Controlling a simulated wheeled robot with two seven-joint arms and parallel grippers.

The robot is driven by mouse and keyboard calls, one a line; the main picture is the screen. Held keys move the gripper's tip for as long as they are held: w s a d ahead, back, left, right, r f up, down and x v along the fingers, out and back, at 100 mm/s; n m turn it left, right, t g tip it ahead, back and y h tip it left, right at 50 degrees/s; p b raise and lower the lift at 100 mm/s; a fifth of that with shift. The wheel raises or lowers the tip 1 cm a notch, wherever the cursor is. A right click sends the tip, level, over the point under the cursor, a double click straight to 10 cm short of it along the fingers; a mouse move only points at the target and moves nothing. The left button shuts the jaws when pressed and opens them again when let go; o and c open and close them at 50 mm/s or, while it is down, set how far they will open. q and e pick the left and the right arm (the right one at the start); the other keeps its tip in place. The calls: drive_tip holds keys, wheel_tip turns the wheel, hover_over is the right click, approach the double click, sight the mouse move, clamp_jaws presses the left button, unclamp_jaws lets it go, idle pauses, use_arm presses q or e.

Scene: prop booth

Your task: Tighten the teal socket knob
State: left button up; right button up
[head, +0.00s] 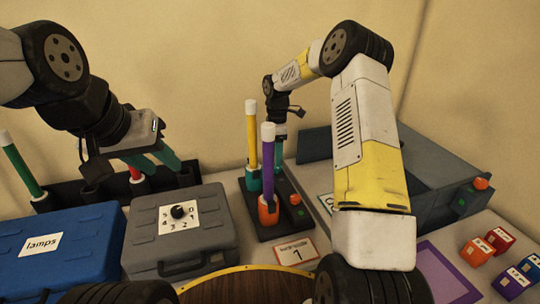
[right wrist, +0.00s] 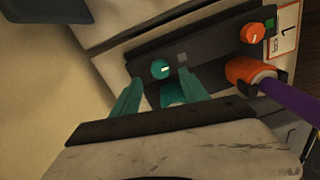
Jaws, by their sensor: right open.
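The teal knob (right wrist: 160,68) shows in the right wrist view on a dark base plate (right wrist: 205,60), beside a small grey square. My right gripper (right wrist: 162,88) is open. Its two teal fingers point at the plate, with the teal knob beyond and between their tips and the teal socket (right wrist: 172,92) between them. In the head view the teal socket (head: 253,179) holds a yellow tube (head: 251,138). My right gripper (head: 279,152) is behind the purple tube there, and the teal knob is hidden.
The orange socket (head: 268,208) holds the purple tube (head: 268,160), beside an orange knob (head: 295,199) and green light. A grey case with a dial (head: 180,245), a blue lamps case (head: 62,250) and a number card (head: 297,250) stand nearby. Small blocks (head: 478,252) sit at right.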

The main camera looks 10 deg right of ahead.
sight(277, 170)
drive_tip(key=shift+s+f, duration=0.1)
drive_tip(key=shift+f, duration=2.05)
clamp_jaws()
